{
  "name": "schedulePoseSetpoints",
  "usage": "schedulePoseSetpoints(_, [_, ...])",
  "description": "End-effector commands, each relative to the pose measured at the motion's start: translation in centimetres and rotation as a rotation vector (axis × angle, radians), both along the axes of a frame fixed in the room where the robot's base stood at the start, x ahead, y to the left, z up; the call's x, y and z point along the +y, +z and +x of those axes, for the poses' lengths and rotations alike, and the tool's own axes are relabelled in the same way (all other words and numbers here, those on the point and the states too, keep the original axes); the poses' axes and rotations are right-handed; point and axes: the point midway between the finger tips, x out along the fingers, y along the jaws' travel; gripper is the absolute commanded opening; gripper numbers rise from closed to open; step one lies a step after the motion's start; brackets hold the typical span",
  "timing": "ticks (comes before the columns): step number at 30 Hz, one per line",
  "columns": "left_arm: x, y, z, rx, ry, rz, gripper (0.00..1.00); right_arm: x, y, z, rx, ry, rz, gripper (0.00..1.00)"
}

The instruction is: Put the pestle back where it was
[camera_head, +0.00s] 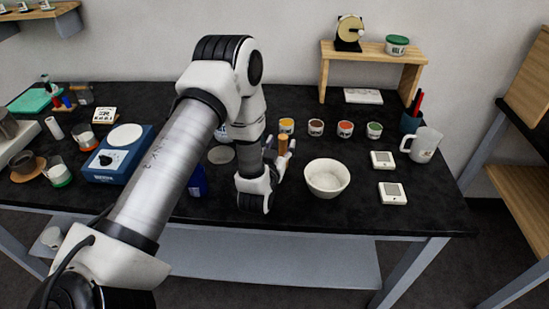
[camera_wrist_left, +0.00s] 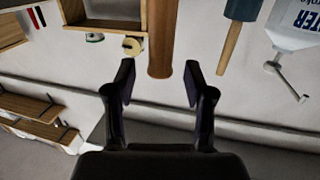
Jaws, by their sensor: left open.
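A brown wooden rod that looks like the pestle's handle (camera_head: 283,145) stands upright beside my left gripper (camera_head: 280,163), left of the white mortar bowl (camera_head: 326,191). In the left wrist view, which is upside down, the rod (camera_wrist_left: 162,40) comes between the two fingers of my left gripper (camera_wrist_left: 159,80). The fingers are open with a gap on each side of it. The rod's lower end is hidden. My right gripper is not in view.
Several small paint tubs (camera_head: 345,129) stand behind the mortar. Two white square devices (camera_head: 383,160) and a white mug (camera_head: 425,145) are to the right. A blue scale (camera_head: 115,160) is left. A blue-ended wooden stick (camera_wrist_left: 233,35) and a bottle (camera_wrist_left: 298,28) are near the fingers.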

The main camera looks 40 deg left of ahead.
Motion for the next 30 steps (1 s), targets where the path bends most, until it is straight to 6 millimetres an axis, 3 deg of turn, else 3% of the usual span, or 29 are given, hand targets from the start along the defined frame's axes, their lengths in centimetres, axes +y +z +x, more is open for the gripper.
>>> schedulePoseSetpoints(6, [-1.9,-0.2,-5.5,0.003,-0.002,-0.001,0.54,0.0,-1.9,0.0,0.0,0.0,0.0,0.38])
schedulePoseSetpoints(12, [-2.9,0.3,-8.3,0.0,-0.001,0.0,0.54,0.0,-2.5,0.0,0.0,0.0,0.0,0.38])
schedulePoseSetpoints(30, [-3.0,-0.1,-8.6,0.01,-0.003,-0.002,0.54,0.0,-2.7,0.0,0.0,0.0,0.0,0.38])
